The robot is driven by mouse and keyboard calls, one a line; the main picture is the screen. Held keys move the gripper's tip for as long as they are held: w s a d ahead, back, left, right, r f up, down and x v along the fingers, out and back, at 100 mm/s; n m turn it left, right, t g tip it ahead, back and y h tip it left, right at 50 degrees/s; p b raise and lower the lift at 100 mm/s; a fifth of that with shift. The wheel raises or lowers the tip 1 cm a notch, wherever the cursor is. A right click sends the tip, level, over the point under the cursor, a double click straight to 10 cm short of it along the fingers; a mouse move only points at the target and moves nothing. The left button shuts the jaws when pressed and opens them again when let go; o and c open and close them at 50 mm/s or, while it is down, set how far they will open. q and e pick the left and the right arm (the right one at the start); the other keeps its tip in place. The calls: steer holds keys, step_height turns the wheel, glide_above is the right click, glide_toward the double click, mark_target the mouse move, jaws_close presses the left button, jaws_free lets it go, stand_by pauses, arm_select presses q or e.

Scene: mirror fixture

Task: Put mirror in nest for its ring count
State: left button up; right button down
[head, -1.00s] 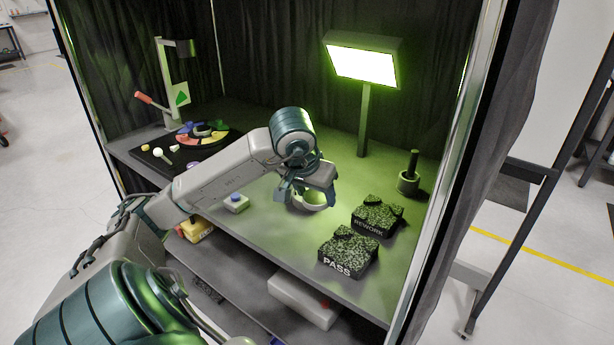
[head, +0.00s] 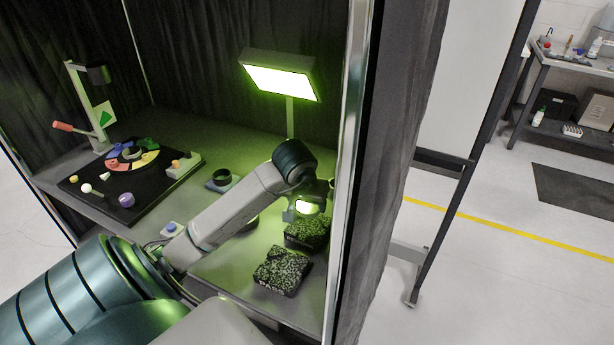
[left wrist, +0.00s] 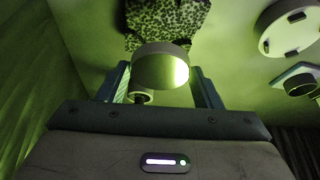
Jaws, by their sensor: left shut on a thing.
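My left gripper (head: 308,200) is shut on the mirror (head: 307,208), a short round piece with a shiny, green-lit face. The left wrist view shows the mirror (left wrist: 162,68) between the two fingers. The speckled REWORK nest (head: 307,233) is just below and in front of the gripper in the head view; its label is not readable now. The speckled PASS nest (head: 282,271) is nearer, to the left. In the left wrist view one speckled nest (left wrist: 172,18) lies beyond the mirror, partly hidden by it. A gap between mirror and nest cannot be judged. My right gripper is out of view.
A glowing lamp panel (head: 280,82) stands behind the gripper. The booth's metal post (head: 347,150) is close on its right. A blue-topped button box (head: 171,228) sits near my arm.

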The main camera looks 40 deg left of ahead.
arm_select(q)
steer(key=shift+f, duration=0.85)
step_height(320, 180, down, 3)
steer(key=shift+r+b, duration=0.15)
steer(key=shift+b, duration=0.75)
steer(key=shift+f+b, duration=0.5)
steer(key=shift+b, duration=0.25)
steer(key=shift+r, duration=0.1)
steer(key=shift+b, duration=0.5)
steer(key=shift+b, duration=0.6)
